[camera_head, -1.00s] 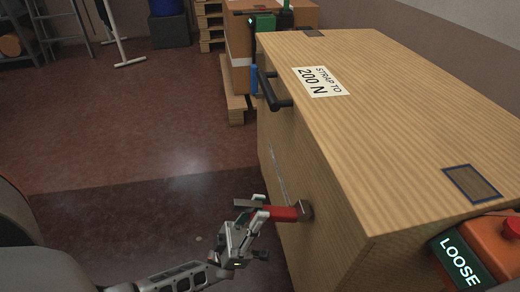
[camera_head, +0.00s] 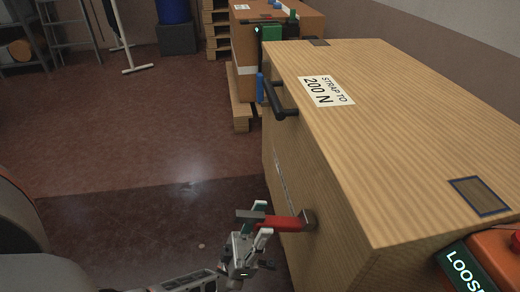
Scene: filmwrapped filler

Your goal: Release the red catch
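The red catch (camera_head: 285,223) is a short red lever on a dark mount, low on the near left side of the large wooden crate (camera_head: 400,140). It points left, roughly level, and a grey piece shows at its outer end. My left gripper (camera_head: 262,221) is at this outer end, with one pale fingertip above and behind the lever and the other below and in front. The fingers stand apart around it; I cannot tell whether either touches it. My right gripper is not in view.
A black handle (camera_head: 277,97) sticks out from the crate's left side, farther back. An orange unit (camera_head: 497,257) with a green LOOSE sign (camera_head: 464,267) stands at the near right. The floor left of the crate is clear.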

